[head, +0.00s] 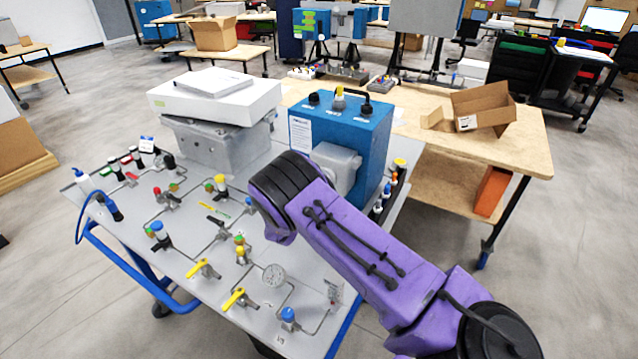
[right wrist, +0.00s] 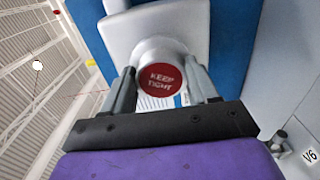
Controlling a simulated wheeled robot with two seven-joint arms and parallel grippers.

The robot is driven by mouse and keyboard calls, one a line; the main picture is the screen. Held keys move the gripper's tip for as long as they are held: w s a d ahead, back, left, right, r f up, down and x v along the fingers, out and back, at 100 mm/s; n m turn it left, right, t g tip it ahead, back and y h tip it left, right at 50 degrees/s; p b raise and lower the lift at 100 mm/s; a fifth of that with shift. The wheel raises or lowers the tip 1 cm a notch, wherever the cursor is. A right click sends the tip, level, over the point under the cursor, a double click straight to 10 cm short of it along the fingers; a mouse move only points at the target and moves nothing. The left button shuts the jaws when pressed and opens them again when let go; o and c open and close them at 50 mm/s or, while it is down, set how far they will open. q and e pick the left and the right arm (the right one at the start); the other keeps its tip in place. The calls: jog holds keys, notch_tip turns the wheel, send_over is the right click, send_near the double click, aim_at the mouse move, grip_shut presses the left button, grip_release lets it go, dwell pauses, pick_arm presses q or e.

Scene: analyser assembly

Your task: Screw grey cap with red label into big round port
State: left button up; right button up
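The grey cap with its round red label reading "KEEP TIGHT" (right wrist: 163,76) faces the camera in the right wrist view. My right gripper (right wrist: 162,84) has one finger on each side of the cap, and both appear to touch its rim. Behind the cap is a pale grey housing (right wrist: 150,24) on a blue analyser. The same blue analyser (head: 378,122) and its grey housing (head: 334,160) show in the head view. The big round port is not visible; the cap's back side is hidden. My purple right arm hides its gripper and the cap in the head view. My left gripper is out of view.
A white box (head: 215,98) lies on a grey metal case left of the analyser. Small bottles (head: 384,195) line its right side. A wooden table (head: 520,135) with an open carton stands behind.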

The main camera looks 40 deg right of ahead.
jog(key=shift+w+r, duration=0.1)
jog(key=shift+r, duration=0.1)
jog(key=c, duration=0.4)
jog(key=m+b, duration=0.1)
jog(key=m, duration=0.1)
jog(key=m+b, duration=0.1)
jog(key=m, duration=0.1)
jog(key=shift+d+f, duration=0.15)
jog(key=shift+f, duration=0.05)
jog(key=m, duration=0.2)
jog(key=shift+w+m+b, duration=0.1)
jog(key=shift+m+b, duration=0.2)
jog(key=m+b, duration=0.2)
jog(key=m, duration=0.4)
jog(key=shift+w+m, duration=0.15)
jog(key=shift+m, duration=0.25)
grip_shut()
jog(key=m+b, duration=0.2)
jog(key=m, duration=0.2)
jog(key=m+b, duration=0.2)
jog(key=m, duration=0.2)
jog(key=m+b, duration=0.2)
jog(key=m, duration=0.2)
jog(key=shift+r, duration=0.35)
jog(key=o, duration=1.5)
grip_release()
jog(key=shift+o, duration=0.2)
jog(key=shift+w+a+f, duration=0.1)
jog(key=shift+a, duration=0.15)
